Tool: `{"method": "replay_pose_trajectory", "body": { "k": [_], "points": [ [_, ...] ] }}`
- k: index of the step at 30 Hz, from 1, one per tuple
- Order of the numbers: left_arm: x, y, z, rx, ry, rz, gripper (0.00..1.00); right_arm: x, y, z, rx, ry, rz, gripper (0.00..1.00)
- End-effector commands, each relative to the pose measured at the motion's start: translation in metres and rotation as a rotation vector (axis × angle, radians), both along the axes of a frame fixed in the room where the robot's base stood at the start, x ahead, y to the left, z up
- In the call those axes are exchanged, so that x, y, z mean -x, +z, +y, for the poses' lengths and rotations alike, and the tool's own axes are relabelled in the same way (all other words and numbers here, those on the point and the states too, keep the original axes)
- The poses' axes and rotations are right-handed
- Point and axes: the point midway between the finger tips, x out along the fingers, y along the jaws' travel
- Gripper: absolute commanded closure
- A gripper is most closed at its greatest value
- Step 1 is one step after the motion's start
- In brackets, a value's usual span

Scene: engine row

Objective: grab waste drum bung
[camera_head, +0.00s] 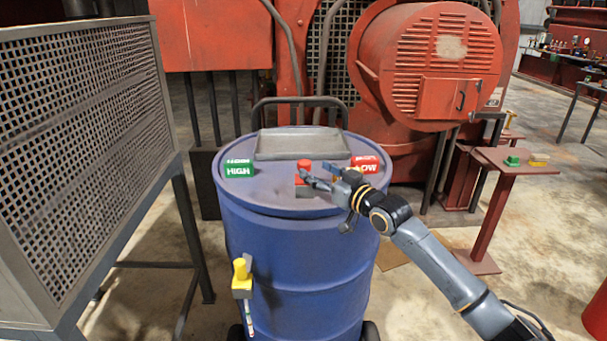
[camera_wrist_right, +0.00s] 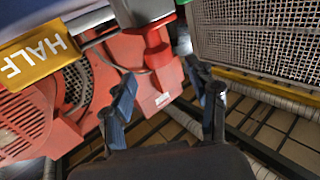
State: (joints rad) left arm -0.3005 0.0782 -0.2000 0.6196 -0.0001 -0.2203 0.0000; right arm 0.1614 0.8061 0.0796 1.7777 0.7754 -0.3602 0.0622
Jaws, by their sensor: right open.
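The waste drum (camera_head: 295,255) is a blue barrel standing upright in the middle of the head view. Its bung (camera_head: 304,165) is a small red cap on a grey base on the drum's lid. In the right wrist view the red bung (camera_wrist_right: 157,50) shows ahead of the fingers, above the gap between them. My right gripper (camera_head: 320,178) is open and empty, just right of the bung, its fingers pointing left toward it. Both fingers (camera_wrist_right: 168,95) show spread apart in the wrist view. I cannot tell whether a fingertip touches the bung. My left gripper is not in view.
A green HIGH block (camera_head: 239,169), a red LOW block (camera_head: 366,163) and a grey tray (camera_head: 301,145) sit on the lid. A yellow HALF block (camera_wrist_right: 38,58) is close in the wrist view. A mesh cabinet (camera_head: 80,130) stands left; red machinery (camera_head: 425,70) stands behind.

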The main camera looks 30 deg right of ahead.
Motion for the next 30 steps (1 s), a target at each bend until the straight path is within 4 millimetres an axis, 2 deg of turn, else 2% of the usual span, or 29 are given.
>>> {"method": "replay_pose_trajectory", "body": {
  "k": [7, 16, 26, 30],
  "points": [
    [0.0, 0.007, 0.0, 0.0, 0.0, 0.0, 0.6, -0.015, 0.0, 0.001, -0.001, 0.0, 0.001, 0.41],
    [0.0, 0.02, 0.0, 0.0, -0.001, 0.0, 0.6, -0.053, -0.005, 0.004, -0.001, 0.0, -0.001, 0.41],
    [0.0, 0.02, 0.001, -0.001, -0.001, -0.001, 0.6, -0.059, -0.007, 0.004, 0.002, 0.0, 0.001, 0.41],
    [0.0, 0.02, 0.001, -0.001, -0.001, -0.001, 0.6, -0.059, -0.007, 0.004, 0.002, 0.0, 0.001, 0.68]
  ]
}}
